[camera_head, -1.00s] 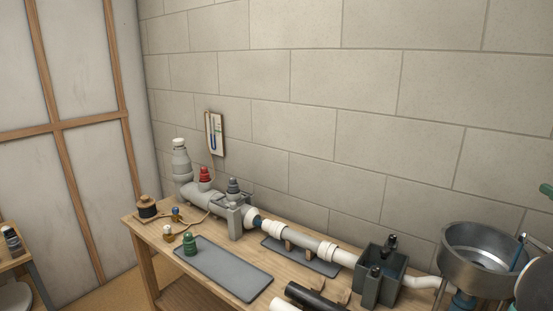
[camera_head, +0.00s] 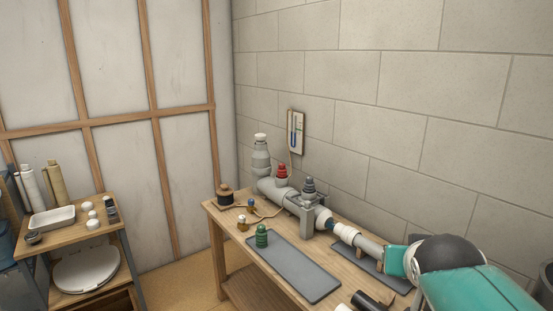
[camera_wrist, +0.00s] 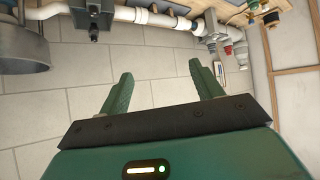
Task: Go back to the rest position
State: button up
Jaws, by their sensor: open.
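My gripper (camera_wrist: 164,88) shows in the wrist view with its two green fingers spread apart and nothing between them. Behind the fingers is the block wall. The wrist view appears upside down, with the pipe run along its top edge. My teal arm (camera_head: 465,280) crosses the lower right of the head view and hides the right part of the bench. My fingers are not visible in the head view.
The workbench (camera_head: 235,232) carries a grey pipe run (camera_head: 275,190) with a red-capped fitting (camera_head: 282,174), a grey mat (camera_head: 292,268) and a green fitting (camera_head: 262,236). A gauge board (camera_head: 296,131) hangs on the wall. A side shelf (camera_head: 75,236) stands at left; floor shows between.

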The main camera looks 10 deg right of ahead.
jog(key=s+a+f+n+g+y, duration=0.2)
jog(key=s+a+f, duration=0.2)
jog(key=a, duration=0.3)
jog(key=s+a+f+n+g+y, duration=0.2)
jog(key=s+a+f, duration=0.2)
jog(key=s+a, duration=0.2)
jog(key=shift+a+f, duration=0.25)
jog(key=shift+a, duration=0.4)
jog(key=shift+c, duration=0.5)
jog(key=c, duration=0.5)
jog(key=shift+d, duration=0.2)
jog(key=shift+c, duration=0.2)
